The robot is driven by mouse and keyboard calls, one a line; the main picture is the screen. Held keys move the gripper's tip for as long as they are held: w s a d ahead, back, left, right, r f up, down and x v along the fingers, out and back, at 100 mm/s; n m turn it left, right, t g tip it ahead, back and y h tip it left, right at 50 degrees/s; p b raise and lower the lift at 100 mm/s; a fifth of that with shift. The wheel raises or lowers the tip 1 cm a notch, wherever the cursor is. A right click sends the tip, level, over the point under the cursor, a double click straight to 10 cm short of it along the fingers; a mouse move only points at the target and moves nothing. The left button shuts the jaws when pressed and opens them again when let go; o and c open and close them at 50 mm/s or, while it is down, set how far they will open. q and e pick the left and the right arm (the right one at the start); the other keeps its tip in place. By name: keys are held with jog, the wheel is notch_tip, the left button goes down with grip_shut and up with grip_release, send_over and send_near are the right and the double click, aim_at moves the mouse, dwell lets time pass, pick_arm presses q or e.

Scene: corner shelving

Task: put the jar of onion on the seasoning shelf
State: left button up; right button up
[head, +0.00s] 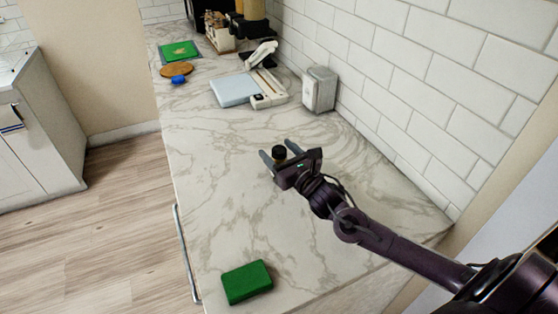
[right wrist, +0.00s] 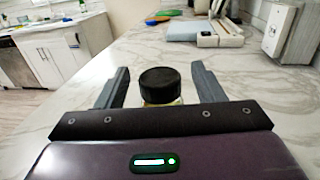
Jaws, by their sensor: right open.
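A small jar with a black lid (head: 279,152) stands upright on the marble counter; I take it for the jar of onion, though no label can be read. In the right wrist view the jar (right wrist: 160,88) shows its black lid and a strip of pale yellowish body. My right gripper (head: 279,155) is open, with one finger on each side of the jar. In the right wrist view a gap shows between the jar and each finger of the gripper (right wrist: 162,85). The lower part of the jar is hidden by my gripper. My left gripper is not in view. I cannot make out a seasoning shelf.
A green block (head: 247,281) lies near the counter's front edge. A metal box (head: 320,89) stands by the tiled wall. The counter (head: 215,180) left of the gripper is clear.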

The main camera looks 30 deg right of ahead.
jog(key=shift+w, duration=0.15)
jog(key=c, duration=1.2)
